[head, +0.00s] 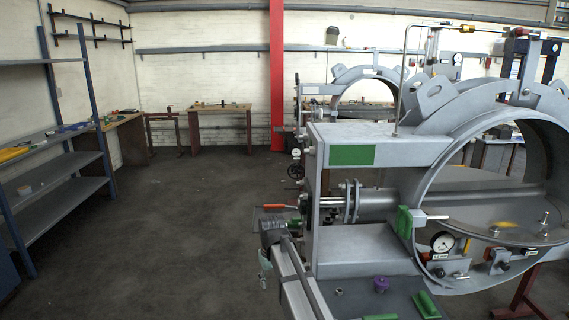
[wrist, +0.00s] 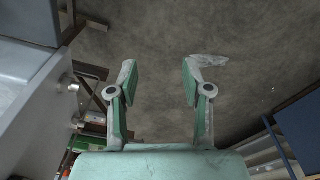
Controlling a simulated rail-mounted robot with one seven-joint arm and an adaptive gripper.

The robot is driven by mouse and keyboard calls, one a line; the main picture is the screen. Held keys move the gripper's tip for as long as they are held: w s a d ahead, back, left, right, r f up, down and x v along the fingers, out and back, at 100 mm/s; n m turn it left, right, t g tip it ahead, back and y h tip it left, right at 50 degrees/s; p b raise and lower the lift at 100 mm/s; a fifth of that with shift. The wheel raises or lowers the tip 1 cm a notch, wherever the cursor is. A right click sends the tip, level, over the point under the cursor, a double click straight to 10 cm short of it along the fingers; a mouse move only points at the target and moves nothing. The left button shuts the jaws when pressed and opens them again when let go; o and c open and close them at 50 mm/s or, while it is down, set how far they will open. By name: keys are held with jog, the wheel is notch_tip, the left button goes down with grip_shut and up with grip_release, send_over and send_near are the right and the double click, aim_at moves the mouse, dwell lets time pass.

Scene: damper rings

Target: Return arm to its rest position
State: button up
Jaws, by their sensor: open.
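My gripper (wrist: 160,80) shows in the wrist view with its two green-padded fingers spread wide apart. Nothing is between the fingers; bare dark floor (wrist: 165,120) lies behind them. In the head view I cannot clearly make out my arm or gripper. The large grey damper ring (head: 440,175) stands at the right of the head view, joined to a grey housing with a green panel (head: 351,155).
In the wrist view, a grey machine body (wrist: 35,95) is close on the left and a blue panel (wrist: 300,125) is at the right. In the head view, blue-posted shelves (head: 60,200) stand at the left, with open floor (head: 190,230) in the middle.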

jog(key=s+d+f+m+g, duration=0.1)
jog(key=s+d+f, duration=0.3)
jog(key=s+f, duration=0.4)
jog(key=s+d+f+m+g, duration=0.1)
jog(key=s+d+f, duration=0.4)
jog(key=f, duration=0.6)
jog(key=s+d+f+m+g, duration=0.1)
jog(key=s+d+f, duration=0.3)
jog(key=s+f, duration=0.5)
jog(key=s+d+f+g, duration=0.1)
jog(key=s+f, duration=0.3)
jog(key=s, duration=0.7)
jog(key=s+d+f+m+g, duration=0.1)
jog(key=s+d+f, duration=0.3)
jog(key=s, duration=0.7)
jog(key=s+d+f+m+g, duration=0.1)
jog(key=s+d+f+g, duration=0.2)
jog(key=s, duration=0.8)
jog(key=shift+s+d+f, duration=0.15)
jog(key=shift+s+f, duration=0.05)
jog(key=shift+f, duration=0.7)
